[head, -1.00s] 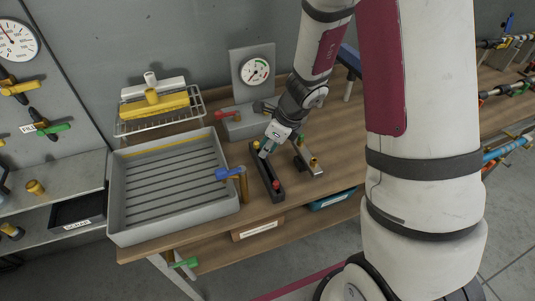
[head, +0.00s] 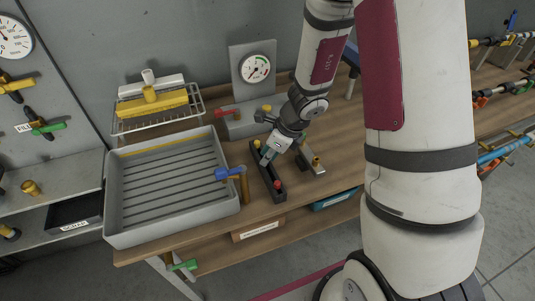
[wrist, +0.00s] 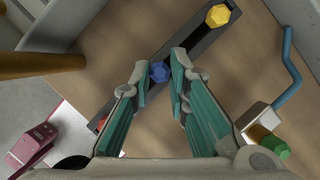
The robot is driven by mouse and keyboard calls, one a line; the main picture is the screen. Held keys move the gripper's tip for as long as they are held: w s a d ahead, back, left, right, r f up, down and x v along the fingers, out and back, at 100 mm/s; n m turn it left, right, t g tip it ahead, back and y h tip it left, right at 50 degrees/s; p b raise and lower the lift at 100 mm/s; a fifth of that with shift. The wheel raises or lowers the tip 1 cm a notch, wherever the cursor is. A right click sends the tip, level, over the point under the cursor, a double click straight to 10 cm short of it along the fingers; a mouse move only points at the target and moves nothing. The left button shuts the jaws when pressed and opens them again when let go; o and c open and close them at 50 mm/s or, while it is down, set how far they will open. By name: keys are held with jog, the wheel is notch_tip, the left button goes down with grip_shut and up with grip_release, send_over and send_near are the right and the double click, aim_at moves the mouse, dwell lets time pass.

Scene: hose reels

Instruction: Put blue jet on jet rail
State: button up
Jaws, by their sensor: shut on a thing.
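The blue jet (wrist: 159,72) is a small blue piece between the fingertips of my gripper (wrist: 160,75) in the wrist view. The jaws are shut on it. The jet rail (wrist: 193,42) is a narrow dark bar running diagonally beneath the fingertips; it also shows on the bench in the head view (head: 266,172). A yellow jet (wrist: 218,15) sits at one end of the rail and a red jet (head: 277,184) at the other. The blue jet is over the rail's middle. I cannot tell whether it touches the rail. My gripper hides it in the head view.
A grey ribbed tray (head: 128,232) stands left of the rail, with a blue-handled tap (head: 229,173) at its near right edge. A small metal stand (head: 312,162) is close to the right. A gauge (head: 255,68) stands behind. Bare wood (head: 335,182) lies further right.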

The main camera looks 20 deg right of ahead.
jog(key=shift+f, duration=0.25)
jog(key=o, duration=0.8)
jog(key=shift+r, duration=0.15)
